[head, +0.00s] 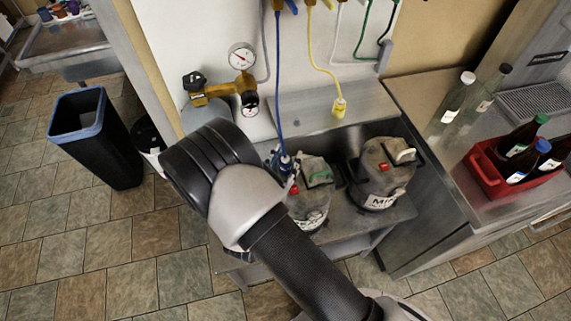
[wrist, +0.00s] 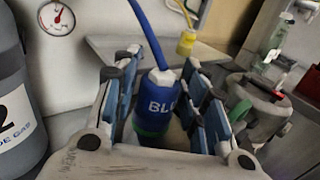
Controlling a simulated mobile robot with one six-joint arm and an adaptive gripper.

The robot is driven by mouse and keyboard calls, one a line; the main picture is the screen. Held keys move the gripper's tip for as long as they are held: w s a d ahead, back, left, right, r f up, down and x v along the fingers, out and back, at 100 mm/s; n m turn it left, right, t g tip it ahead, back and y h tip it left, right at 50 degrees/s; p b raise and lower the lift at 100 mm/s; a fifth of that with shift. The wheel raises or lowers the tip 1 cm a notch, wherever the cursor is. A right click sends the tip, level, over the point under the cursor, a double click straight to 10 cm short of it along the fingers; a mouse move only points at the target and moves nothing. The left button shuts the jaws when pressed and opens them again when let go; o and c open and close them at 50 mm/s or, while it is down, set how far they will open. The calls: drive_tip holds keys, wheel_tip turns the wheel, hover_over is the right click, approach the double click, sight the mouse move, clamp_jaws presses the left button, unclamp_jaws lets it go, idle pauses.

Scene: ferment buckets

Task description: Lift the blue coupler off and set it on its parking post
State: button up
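The blue coupler (wrist: 158,104), with white lettering partly readable as "BLU" and a green ring at its base, stands upright with its blue hose rising from the top. In the head view the coupler (head: 285,163) sits at the top of the left grey keg (head: 311,208). My gripper (wrist: 163,75) is open, with blue-padded fingers on both sides of the coupler and a visible gap to it. In the head view my arm hides most of the gripper.
A red crate (head: 488,168) of bottles is on the right counter.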

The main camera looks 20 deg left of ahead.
sight(286, 159)
drive_tip(key=c, duration=0.8)
wheel_tip(286, 159, up, 20)
drive_tip(key=p, duration=0.5)
drive_tip(key=shift+p, duration=0.35)
